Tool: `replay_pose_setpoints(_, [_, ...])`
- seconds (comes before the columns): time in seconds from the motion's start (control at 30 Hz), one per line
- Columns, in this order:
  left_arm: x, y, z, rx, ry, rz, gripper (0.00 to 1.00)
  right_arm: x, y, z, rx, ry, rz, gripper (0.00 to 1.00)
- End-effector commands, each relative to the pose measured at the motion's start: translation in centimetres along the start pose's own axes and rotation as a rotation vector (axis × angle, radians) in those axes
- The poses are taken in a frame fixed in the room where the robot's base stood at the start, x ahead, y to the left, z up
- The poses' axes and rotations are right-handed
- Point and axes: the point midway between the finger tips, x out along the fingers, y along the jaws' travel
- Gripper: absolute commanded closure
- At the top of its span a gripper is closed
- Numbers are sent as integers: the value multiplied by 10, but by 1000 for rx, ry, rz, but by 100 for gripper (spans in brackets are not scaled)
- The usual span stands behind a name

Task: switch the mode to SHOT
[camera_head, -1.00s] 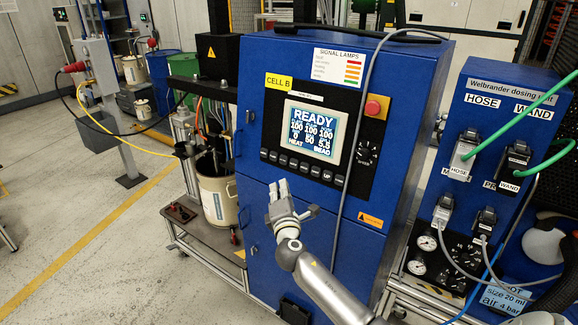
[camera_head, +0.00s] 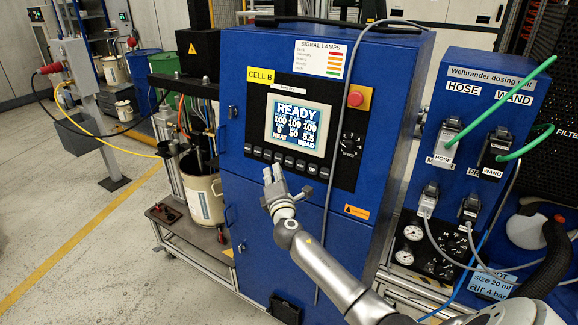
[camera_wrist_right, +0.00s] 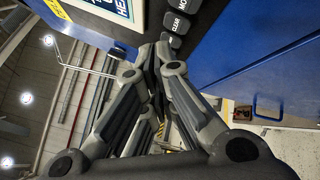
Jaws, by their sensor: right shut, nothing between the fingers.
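The control panel screen (camera_head: 296,126) on the blue cabinet reads READY, with HEAT and BEAD along its bottom line. A row of black buttons (camera_head: 297,167) runs under the screen; one reads UP. A black round dial (camera_head: 350,145) sits right of the screen; its small markings are not readable. My right gripper (camera_head: 271,174) is shut and empty, just below the left part of the button row. In the right wrist view its fingertips (camera_wrist_right: 154,50) are close to the CLEAR button (camera_wrist_right: 178,25) and the one beside it; contact cannot be told. My left gripper is not in view.
A red stop button (camera_head: 355,99) on a yellow plate sits above the dial. A grey cable hangs down the cabinet front between screen and dial. The dosing unit (camera_head: 488,75) with hoses stands at right. A drum (camera_head: 203,200) stands at left.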

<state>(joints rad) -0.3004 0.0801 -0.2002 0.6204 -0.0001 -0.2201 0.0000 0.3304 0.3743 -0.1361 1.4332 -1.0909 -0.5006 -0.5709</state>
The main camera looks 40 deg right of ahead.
Motion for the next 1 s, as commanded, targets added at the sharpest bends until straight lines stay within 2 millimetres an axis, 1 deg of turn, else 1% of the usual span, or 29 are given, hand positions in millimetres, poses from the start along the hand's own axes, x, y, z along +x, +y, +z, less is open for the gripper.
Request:
replay_pose_setpoints(0.03, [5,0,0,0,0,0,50,5,-6,4,-1,-2,0,100])
replay_pose_setpoints(0.1, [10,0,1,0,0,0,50,11,-10,7,1,-2,0,100])
replay_pose_setpoints(0.33, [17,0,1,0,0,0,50,23,-17,16,1,0,1,100])
replay_pose_setpoints(1.0, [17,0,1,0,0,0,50,25,-18,18,1,0,0,100])
